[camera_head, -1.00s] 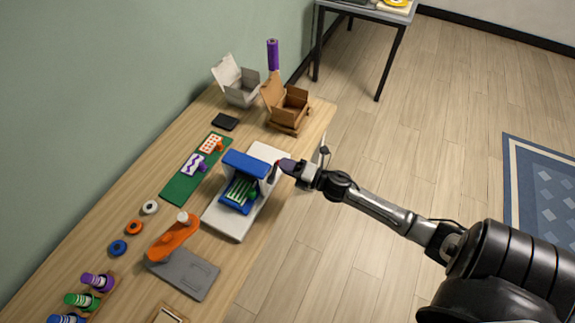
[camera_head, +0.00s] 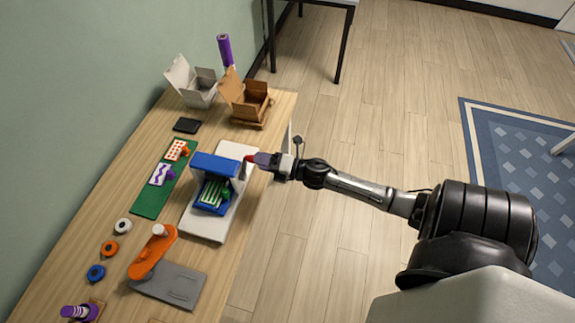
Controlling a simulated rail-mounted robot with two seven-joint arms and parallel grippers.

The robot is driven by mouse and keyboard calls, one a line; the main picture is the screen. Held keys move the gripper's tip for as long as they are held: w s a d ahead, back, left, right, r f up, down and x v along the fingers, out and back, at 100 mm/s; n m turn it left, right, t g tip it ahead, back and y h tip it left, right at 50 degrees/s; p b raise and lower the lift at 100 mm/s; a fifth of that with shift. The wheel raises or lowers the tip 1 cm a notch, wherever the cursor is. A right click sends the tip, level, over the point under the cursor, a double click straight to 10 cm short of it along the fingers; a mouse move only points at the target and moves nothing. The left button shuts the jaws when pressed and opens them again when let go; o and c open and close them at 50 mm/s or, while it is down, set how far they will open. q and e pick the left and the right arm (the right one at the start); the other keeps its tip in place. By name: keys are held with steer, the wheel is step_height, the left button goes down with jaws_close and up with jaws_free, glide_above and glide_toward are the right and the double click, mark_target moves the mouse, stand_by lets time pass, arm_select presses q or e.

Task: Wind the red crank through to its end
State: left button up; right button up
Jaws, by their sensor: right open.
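The red crank (camera_head: 250,158) shows as a small red piece on the right side of a machine with a blue top (camera_head: 216,164) and a white base (camera_head: 203,226). Most of the crank is hidden by my right gripper (camera_head: 262,160). The right gripper is open, with its fingertips at the crank; I cannot tell whether they touch it. A blue tray with green strips (camera_head: 211,195) sits under the blue top. My left gripper is not in view.
An orange-armed press on a grey plate (camera_head: 170,285) stands nearer on the table. A green mat (camera_head: 152,203) lies left of the machine. An open brown box (camera_head: 250,106) and an open grey box (camera_head: 199,97) stand behind.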

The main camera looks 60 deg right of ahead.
steer(key=v, duration=1.1)
steer(key=shift+s+b, duration=0.35)
steer(key=shift+b, duration=0.1)
steer(key=shift+d, duration=0.1)
